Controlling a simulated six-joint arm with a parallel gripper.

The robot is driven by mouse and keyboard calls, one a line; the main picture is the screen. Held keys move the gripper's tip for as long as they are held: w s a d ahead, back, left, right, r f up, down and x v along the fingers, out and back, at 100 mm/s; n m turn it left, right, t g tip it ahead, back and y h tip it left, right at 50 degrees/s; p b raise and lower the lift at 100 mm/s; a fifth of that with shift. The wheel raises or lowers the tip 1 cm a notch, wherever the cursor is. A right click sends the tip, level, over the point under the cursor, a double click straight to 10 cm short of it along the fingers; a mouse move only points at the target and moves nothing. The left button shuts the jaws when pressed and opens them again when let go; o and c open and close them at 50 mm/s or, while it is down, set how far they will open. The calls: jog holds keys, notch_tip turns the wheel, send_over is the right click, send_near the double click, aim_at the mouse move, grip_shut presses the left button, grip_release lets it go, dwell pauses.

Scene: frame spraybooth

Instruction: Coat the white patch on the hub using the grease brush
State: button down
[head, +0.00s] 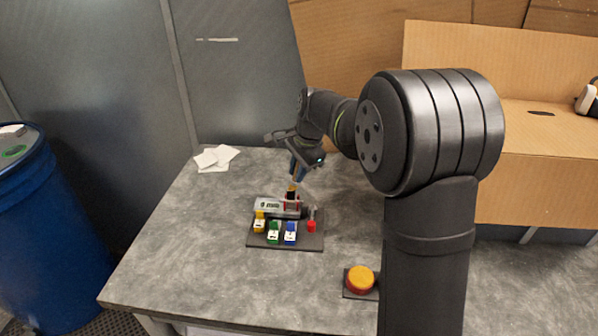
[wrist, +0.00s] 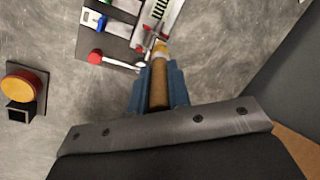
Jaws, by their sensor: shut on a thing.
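My gripper (head: 298,172) is above the back right of a dark board on the table. Its blue fingers (wrist: 157,88) are shut on a brown-handled tool (wrist: 158,84), which looks like the grease brush. The tool points down toward the board, its tip yellowish. In the head view the tip area is near a grey block with dark lettering (head: 268,206) and a dark red part (head: 292,203). I cannot tell whether the tip touches anything. The hub and its white patch cannot be told apart with certainty here.
The dark board (head: 257,243) also bears yellow (head: 259,225), green (head: 274,236) and blue (head: 290,235) parts with white faces, and a red knob (head: 311,227). A yellow-topped button (head: 360,279) stands front right. White papers (head: 215,158) lie back left. The table's left side is clear.

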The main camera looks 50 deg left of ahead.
jog(key=shift+s+a, duration=0.2)
jog(key=shift+s, duration=0.25)
jog(key=shift+s+d+r, duration=0.1)
jog(key=shift+s+d, duration=0.05)
jog(key=shift+d, duration=0.55)
jog(key=shift+w, duration=0.5)
jog(key=shift+r, duration=2.9)
